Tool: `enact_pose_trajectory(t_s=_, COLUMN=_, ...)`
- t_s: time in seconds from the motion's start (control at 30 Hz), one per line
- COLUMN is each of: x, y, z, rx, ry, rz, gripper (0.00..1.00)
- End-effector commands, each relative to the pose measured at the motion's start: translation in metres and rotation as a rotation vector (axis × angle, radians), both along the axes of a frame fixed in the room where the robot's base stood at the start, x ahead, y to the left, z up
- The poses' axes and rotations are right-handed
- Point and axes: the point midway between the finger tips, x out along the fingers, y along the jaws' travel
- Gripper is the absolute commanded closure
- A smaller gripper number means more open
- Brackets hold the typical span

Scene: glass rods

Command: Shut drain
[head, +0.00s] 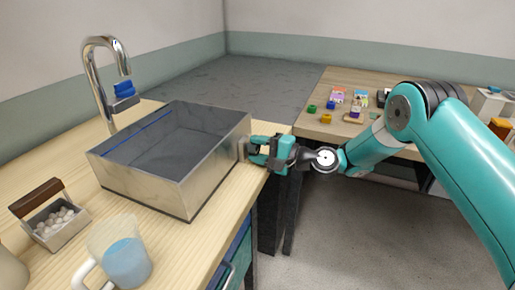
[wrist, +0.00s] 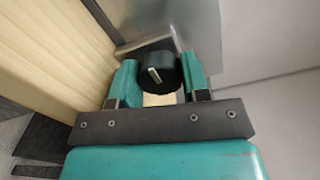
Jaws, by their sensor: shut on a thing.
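The metal sink (head: 205,185) is a box-shaped basin on the wooden counter, with a blue line along its inner back wall. I cannot make out a drain opening inside it. A round black knob (wrist: 157,72) with a pale pointer mark sits at the sink's side in the wrist view. The mark is slightly tilted from upright. My gripper (head: 253,150) reaches the sink's right side from the right. In the wrist view my gripper (wrist: 160,66) has one teal finger on each side of the knob and is shut on it.
A curved faucet (head: 92,75) with a blue part stands behind the sink. A mug of blue liquid (head: 125,262) and a small box of whitish balls (head: 55,222) stand in front. A table (head: 300,120) with small colored items stands beyond a gap at right.

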Motion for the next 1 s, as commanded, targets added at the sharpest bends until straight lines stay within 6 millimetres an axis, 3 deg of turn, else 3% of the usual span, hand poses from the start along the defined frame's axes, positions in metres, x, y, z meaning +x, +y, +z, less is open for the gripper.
enact_pose_trajectory(t_s=0.43, x=0.0008, y=-0.0008, z=0.0000, rx=0.003, ry=0.008, rz=-0.003, gripper=0.81)
enact_pose_trajectory(t_s=0.47, x=0.0008, y=-0.0008, z=0.0000, rx=0.003, ry=0.008, rz=-0.003, gripper=0.51)
enact_pose_trajectory(t_s=0.53, x=0.0007, y=-0.0008, z=0.0000, rx=0.003, ry=0.007, rz=-0.003, gripper=0.35)
enact_pose_trajectory(t_s=1.0, x=-0.0021, y=-0.0027, z=-0.0025, rx=0.000, ry=0.012, rz=0.004, gripper=0.32)
